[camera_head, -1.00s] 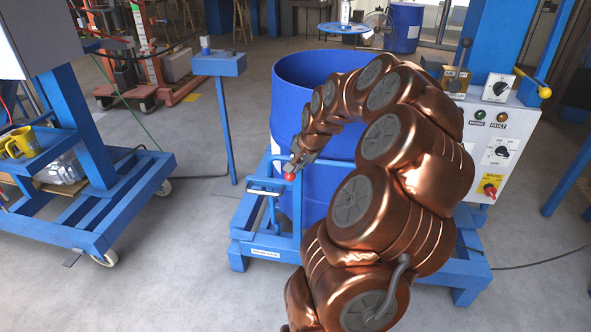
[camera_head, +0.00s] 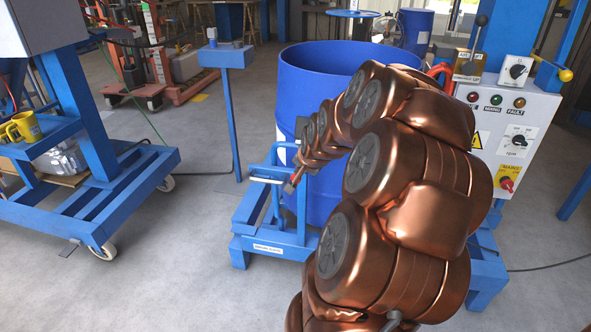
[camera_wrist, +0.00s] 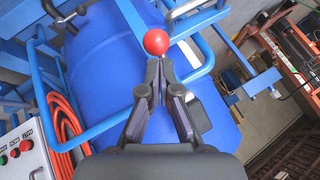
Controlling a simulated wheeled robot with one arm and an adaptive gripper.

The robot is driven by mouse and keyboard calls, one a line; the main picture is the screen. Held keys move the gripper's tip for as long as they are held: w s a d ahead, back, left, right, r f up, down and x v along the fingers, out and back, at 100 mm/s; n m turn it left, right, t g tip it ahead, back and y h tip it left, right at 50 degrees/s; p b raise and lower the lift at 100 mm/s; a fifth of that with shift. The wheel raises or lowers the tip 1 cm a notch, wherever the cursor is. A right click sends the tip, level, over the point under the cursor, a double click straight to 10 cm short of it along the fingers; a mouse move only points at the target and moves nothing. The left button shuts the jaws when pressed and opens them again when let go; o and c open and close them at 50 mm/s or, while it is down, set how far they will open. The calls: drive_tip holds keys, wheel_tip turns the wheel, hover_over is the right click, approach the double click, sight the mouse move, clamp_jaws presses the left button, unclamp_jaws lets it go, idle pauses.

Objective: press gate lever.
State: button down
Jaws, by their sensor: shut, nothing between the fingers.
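The gate lever's round red knob (camera_wrist: 155,41) sits on a thin rod in the wrist view, just beyond my fingertips. My gripper (camera_wrist: 159,62) is shut and empty, with its tips at or very near the knob; I cannot tell whether they touch. In the head view my gripper (camera_head: 295,181) points down and left at the blue gate frame (camera_head: 301,205) in front of the drum. Only a small red patch of the knob (camera_head: 288,188) shows there, and my gripper and arm hide part of the lever area.
The large blue drum (camera_head: 310,62) stands behind the gate frame. The control box (camera_head: 508,125) with lamps and switches is at right. A blue wheeled stand (camera_head: 95,215) is at left, with clear floor between. A red hose (camera_wrist: 62,118) coils beside the drum.

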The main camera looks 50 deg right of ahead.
drive_tip(key=shift+w+d+f+b, duration=0.15)
drive_tip(key=shift+f+b, duration=0.2)
drive_tip(key=shift+f, duration=0.9)
drive_tip(key=s+f+p+v, duration=0.1)
drive_tip(key=v, duration=1.2)
drive_tip(key=shift+s+a+p, duration=0.2)
drive_tip(key=shift+a+p, duration=0.1)
drive_tip(key=shift+f, duration=0.1)
